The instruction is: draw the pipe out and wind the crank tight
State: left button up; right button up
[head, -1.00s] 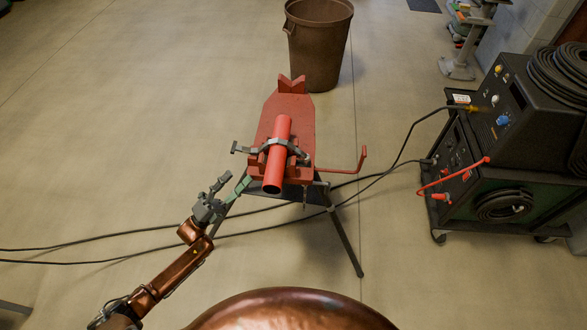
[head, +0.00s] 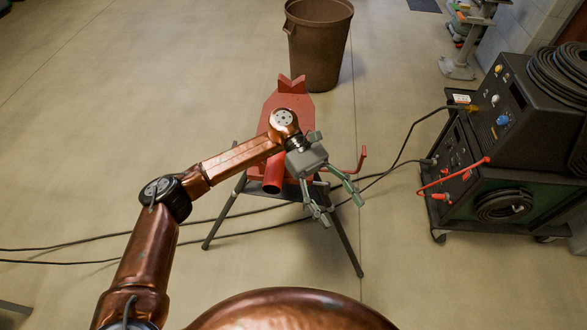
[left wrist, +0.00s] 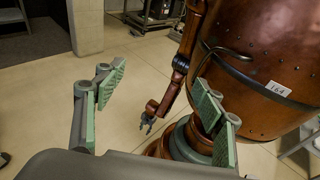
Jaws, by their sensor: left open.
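The red pipe (head: 272,181) lies in the red vise stand (head: 294,104). Its near end shows below my left arm, which covers its middle and most of the clamp. The red crank (head: 360,160) sticks out to the right of the stand, its handle bent upward. My left gripper (head: 341,208) is open and empty, in front of the stand's right side and below the crank in the picture. In the left wrist view its two green-padded fingers (left wrist: 158,80) stand wide apart with nothing between them. My right gripper (left wrist: 148,121) hangs small beyond them, its fingers too small to judge.
The stand has splayed legs (head: 345,240). Black cables (head: 110,235) run across the floor behind them. A black machine cart (head: 510,160) with a red cable stands at the right. A brown bin (head: 318,45) is behind the stand.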

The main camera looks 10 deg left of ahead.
pick_arm(q)
notch_tip(320, 180, down, 6)
jog(key=m+t+y, duration=0.3)
jog(key=m+y, duration=0.1)
jog(key=y, duration=0.3)
jog(key=m+t+y, duration=0.3)
jog(key=t+y, duration=0.6)
send_near(276, 184)
jog(key=f, duration=0.1)
jog(key=x, duration=1.2)
jog(key=shift+w+a+r, duration=0.1)
jog(key=shift+r, duration=0.05)
jog(key=shift+c, duration=0.2)
grip_shut()
